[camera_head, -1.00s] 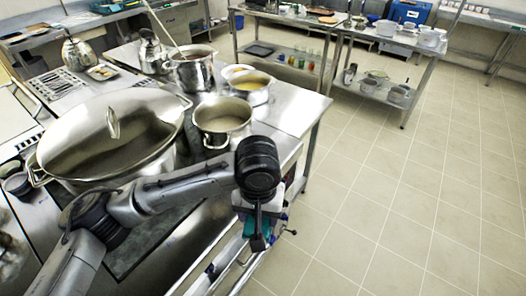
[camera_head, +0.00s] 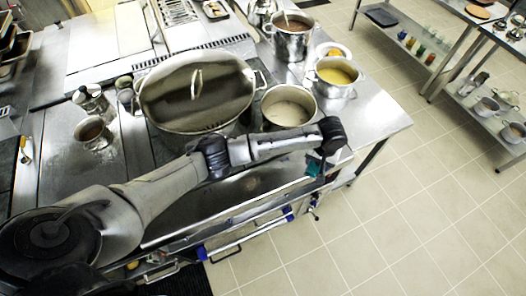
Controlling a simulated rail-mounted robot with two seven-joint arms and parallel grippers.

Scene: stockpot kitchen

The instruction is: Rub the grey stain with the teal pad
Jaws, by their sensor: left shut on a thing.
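My left arm reaches in from the lower left, across the front of the steel counter. My left gripper (camera_head: 318,166) is at its far end, near the counter's front edge, and is small and partly hidden by the wrist. It is shut on the teal pad (camera_head: 313,169), of which a small dark teal part shows below the wrist. I cannot make out the grey stain with certainty; the arm covers part of the counter front. My right gripper is not in view.
A big lidded stockpot (camera_head: 160,112) stands behind the arm. An open pot (camera_head: 289,110), a pot of yellow soup (camera_head: 335,78) and a tall pot with a ladle (camera_head: 290,42) stand close by. The steel counter (camera_head: 378,112) is bare at right.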

